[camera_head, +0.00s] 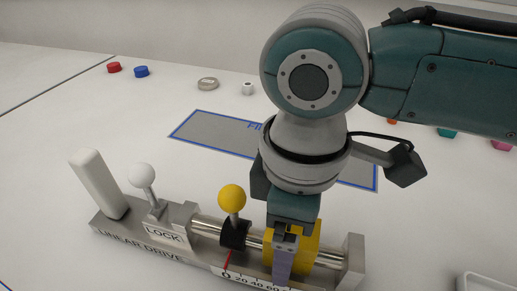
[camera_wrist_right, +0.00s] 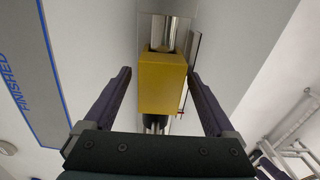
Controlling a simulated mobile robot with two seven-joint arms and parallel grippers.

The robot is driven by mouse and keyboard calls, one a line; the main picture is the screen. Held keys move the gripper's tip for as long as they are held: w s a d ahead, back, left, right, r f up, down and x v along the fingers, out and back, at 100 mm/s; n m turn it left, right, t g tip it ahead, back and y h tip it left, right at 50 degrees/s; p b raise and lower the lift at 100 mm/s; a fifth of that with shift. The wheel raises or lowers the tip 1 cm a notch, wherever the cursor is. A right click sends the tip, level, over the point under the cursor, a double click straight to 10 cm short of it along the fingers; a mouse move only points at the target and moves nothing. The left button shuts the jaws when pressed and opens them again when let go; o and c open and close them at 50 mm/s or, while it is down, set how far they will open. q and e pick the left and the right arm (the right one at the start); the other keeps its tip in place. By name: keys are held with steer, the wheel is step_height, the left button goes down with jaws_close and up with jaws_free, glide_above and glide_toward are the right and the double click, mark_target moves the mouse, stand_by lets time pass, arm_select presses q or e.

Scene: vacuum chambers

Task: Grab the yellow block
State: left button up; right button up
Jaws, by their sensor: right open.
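The yellow block (camera_head: 305,240) sits on the metal rods of the linear drive (camera_head: 125,226), near its right end. It also shows in the right wrist view (camera_wrist_right: 162,82), between my two fingers. My right gripper (camera_head: 290,258) reaches down over the block from above. In the wrist view the right gripper (camera_wrist_right: 159,76) is open, with a finger on each side of the block and a visible gap on both sides. In the head view one finger stands in front of the block and the other is hidden. My left gripper is not in view.
Left of the block, a black slider (camera_head: 234,236) carries a yellow ball knob (camera_head: 232,198). Further left are a white ball lever (camera_head: 142,176) at the LOCK label and a white upright handle (camera_head: 98,184). A blue-framed grey mat (camera_head: 215,132) lies behind. A white tray (camera_head: 485,281) is at front right.

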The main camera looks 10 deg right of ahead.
jaws_close()
stand_by(0.8)
